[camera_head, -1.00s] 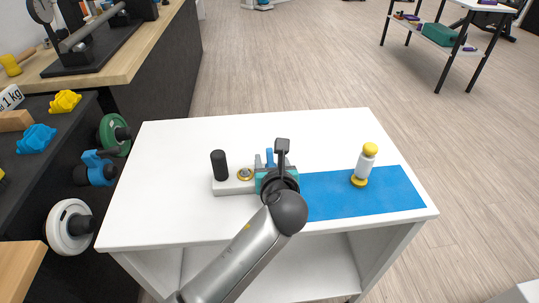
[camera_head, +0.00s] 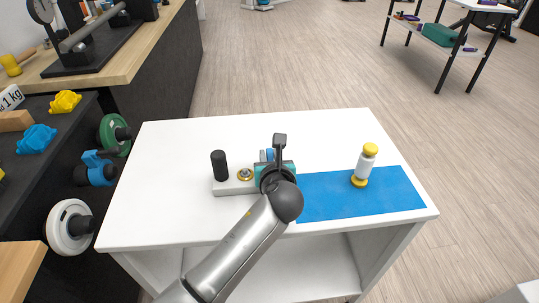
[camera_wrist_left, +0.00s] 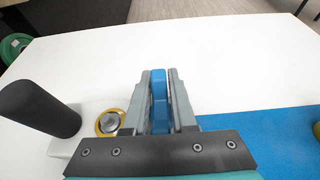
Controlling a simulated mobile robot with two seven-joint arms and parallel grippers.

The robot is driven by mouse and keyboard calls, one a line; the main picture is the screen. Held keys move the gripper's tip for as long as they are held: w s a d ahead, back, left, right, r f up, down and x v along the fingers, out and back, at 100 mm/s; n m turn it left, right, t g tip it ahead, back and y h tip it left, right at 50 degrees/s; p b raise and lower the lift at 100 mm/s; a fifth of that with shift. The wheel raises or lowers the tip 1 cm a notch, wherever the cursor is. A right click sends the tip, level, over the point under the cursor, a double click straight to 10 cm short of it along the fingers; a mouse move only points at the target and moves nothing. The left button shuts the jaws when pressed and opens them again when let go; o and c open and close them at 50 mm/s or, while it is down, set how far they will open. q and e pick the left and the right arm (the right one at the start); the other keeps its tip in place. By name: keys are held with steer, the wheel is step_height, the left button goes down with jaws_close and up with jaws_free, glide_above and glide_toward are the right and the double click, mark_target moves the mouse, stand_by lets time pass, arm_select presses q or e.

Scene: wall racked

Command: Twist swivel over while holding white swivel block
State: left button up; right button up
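The white swivel block (camera_head: 230,188) lies on the white table, left of the blue mat. It bears an upright black post (camera_head: 219,165) and a yellow ring with a grey metal centre (camera_head: 245,174). A blue upright swivel piece (camera_wrist_left: 158,95) stands between the fingers of my left gripper (camera_wrist_left: 162,85) in the left wrist view. The fingers appear closed against its sides. In the head view my left gripper (camera_head: 268,158) is over the block's right end, and my wrist hides much of that end. My right gripper is in neither view.
A white bottle-like object with yellow ends (camera_head: 366,164) stands on the blue mat (camera_head: 395,198). The left and back of the white table (camera_head: 165,150) are clear. A dark rack with weights (camera_head: 70,225) stands left of the table.

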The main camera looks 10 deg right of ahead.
arm_select(q)
jaws_close()
stand_by(0.8)
steer(key=shift+o, duration=1.1)
jaws_free()
jaws_close()
stand_by(1.3)
